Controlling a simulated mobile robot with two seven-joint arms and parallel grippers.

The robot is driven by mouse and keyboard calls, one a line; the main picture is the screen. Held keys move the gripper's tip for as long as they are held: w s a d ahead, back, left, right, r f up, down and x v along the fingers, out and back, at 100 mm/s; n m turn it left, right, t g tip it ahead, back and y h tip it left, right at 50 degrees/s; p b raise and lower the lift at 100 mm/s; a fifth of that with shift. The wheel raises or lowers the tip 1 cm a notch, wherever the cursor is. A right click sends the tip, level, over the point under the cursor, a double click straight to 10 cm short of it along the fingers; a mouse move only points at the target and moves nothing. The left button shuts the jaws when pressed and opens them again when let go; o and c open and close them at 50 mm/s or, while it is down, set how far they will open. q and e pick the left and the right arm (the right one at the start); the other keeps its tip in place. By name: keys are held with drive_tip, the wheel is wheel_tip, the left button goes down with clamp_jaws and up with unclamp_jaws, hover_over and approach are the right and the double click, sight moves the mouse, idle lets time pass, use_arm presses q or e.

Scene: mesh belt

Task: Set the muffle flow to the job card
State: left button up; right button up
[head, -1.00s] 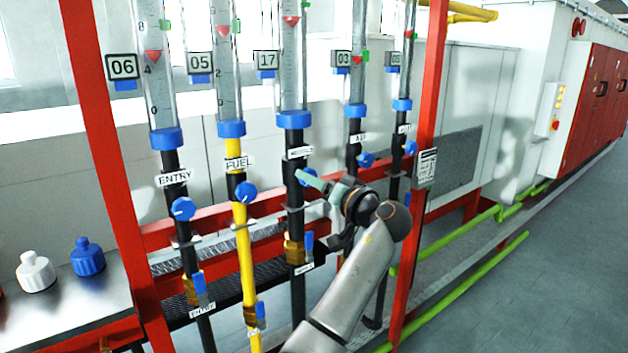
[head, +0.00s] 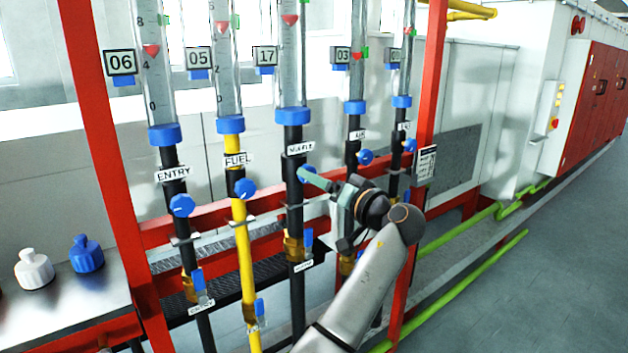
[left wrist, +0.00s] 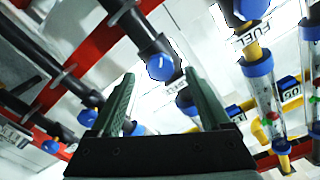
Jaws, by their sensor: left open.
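My right gripper is out of view.
The entry knob (head: 182,205) and fuel knob (head: 245,188) are to the left, the air knob (head: 366,157) to the right. Red posts (head: 104,150) frame the panel.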

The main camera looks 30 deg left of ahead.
use_arm(q)
drive_tip(key=b+v, duration=0.1)
drive_tip(key=v, duration=0.9)
drive_tip(key=shift+f, duration=0.1)
